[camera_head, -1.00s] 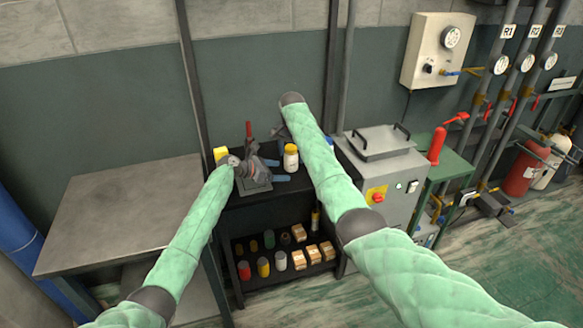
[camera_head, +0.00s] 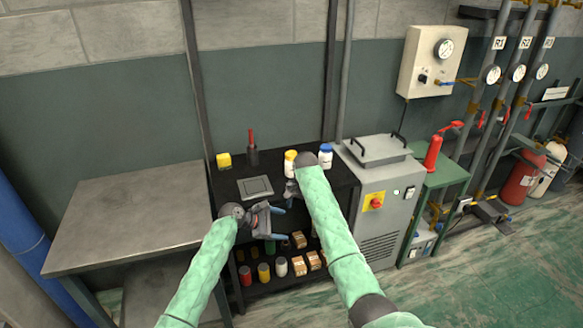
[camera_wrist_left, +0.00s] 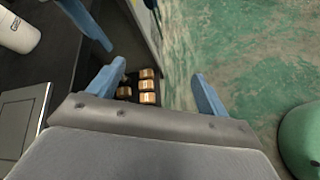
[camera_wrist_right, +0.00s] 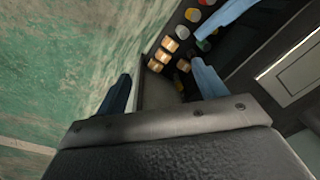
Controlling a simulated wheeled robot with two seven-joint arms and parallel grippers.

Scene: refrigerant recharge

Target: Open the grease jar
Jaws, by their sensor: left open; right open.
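A white jar with a yellow lid (camera_head: 290,162) stands upright on the black shelf top, just left of my right forearm. A white jar with a blue lid (camera_head: 326,155) stands right of it. I cannot read which is the grease jar. Part of a white labelled container (camera_wrist_left: 18,30) shows in the left wrist view. My left gripper (camera_head: 279,222) is open and empty at the shelf's front edge; its fingers also show in the left wrist view (camera_wrist_left: 157,88). My right gripper is open and empty in the right wrist view (camera_wrist_right: 165,88); my arm mostly hides it in the head view.
A grey square plate (camera_head: 255,187) lies on the shelf top. Behind it are a yellow block (camera_head: 224,160) and a red-necked bottle (camera_head: 252,148). Cans and boxes (camera_head: 282,266) fill the lower shelf. A grey machine (camera_head: 380,185) stands right; a bare metal table (camera_head: 130,215) stands left.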

